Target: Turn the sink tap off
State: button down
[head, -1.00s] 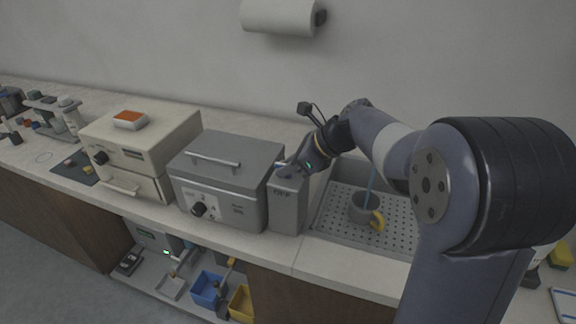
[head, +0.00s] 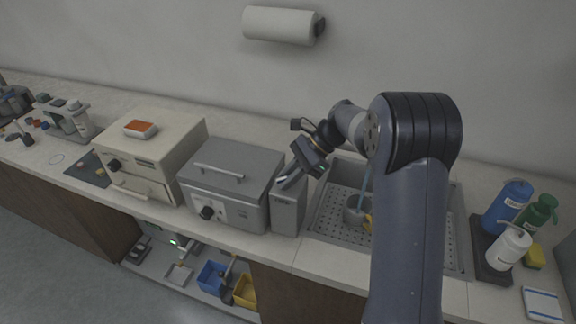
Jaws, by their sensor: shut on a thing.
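A light-blue stream of water (head: 365,186) falls into a grey mug (head: 353,212) standing in the sink (head: 325,228). The sink has a perforated bottom. The mug's yellow handle is mostly hidden behind my arm. The tap itself cannot be made out; my arm covers much of the sink's right side. My gripper (head: 287,181) is left of the sink, at the top of a narrow upright grey box (head: 287,212). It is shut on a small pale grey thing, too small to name. I cannot tell whether that thing touches the box.
A grey lidded machine (head: 232,180) and a cream machine (head: 150,155) stand left. At right are a blue bottle (head: 507,205), a green bottle (head: 538,214) and a white pump bottle (head: 508,246). Blue (head: 211,277) and yellow (head: 245,291) bins sit below. A paper roll (head: 278,24) hangs above.

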jog(key=n+g+h+p, duration=0.1)
jog(key=n+p, duration=0.1)
jog(key=n+g+h+p, duration=0.1)
jog(key=n+g, duration=0.1)
jog(key=shift+r+n+p, duration=0.15)
jog(key=shift+n+p, duration=0.15)
jog(key=shift+p, duration=0.05)
jog(key=shift+n+g+h+p, duration=1.05)
jog(key=shift+n+h, duration=0.55)
jog(key=shift+n, duration=0.9)
jog(key=c, duration=1.4)
grip_release()
jog(key=shift+o, duration=0.2)
